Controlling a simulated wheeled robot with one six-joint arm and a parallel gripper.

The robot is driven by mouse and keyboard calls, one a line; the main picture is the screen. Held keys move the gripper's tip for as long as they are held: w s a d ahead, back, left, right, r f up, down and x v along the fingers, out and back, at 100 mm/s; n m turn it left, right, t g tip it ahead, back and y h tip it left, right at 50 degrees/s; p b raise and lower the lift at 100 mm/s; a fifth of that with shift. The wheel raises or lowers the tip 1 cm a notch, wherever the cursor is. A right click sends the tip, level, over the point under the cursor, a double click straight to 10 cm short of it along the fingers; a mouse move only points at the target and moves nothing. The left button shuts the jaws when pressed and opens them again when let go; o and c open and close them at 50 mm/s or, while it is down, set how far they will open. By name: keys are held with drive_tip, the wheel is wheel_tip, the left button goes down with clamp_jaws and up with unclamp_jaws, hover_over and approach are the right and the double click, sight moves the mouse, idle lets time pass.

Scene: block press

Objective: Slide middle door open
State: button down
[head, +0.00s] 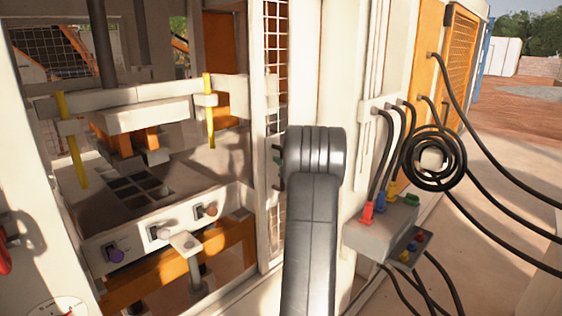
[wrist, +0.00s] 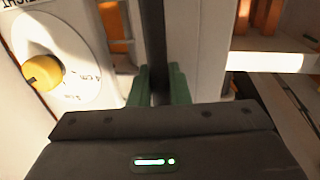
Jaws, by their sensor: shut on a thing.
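The middle door appears to be the white-framed panel with wire mesh (head: 276,50) beside the press opening in the head view. My arm covers part of the area beside it. In the wrist view, a dark upright bar (wrist: 154,35), which looks like a door handle, runs down between the green fingers of my gripper (wrist: 158,78). The gripper is shut on this bar.
A yellow knob (wrist: 42,72) on a white dial plate stands left of my gripper. The press platen (head: 145,108) and a front panel with knobs (head: 160,232) are at the left. A grey connector box (head: 385,225) with black cables hangs at the right.

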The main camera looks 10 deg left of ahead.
drive_tip(key=c, duration=1.5)
unclamp_jaws()
drive_tip(key=shift+o, duration=0.2)
drive_tip(key=b+v, duration=0.3)
drive_tip(key=v, duration=1.1)
drive_tip(key=shift+w, duration=0.1)
drive_tip(key=p+x, duration=0.3)
drive_tip(key=x, duration=1)
drive_tip(key=shift+w+a, duration=0.2)
drive_tip(key=shift+a, duration=0.25)
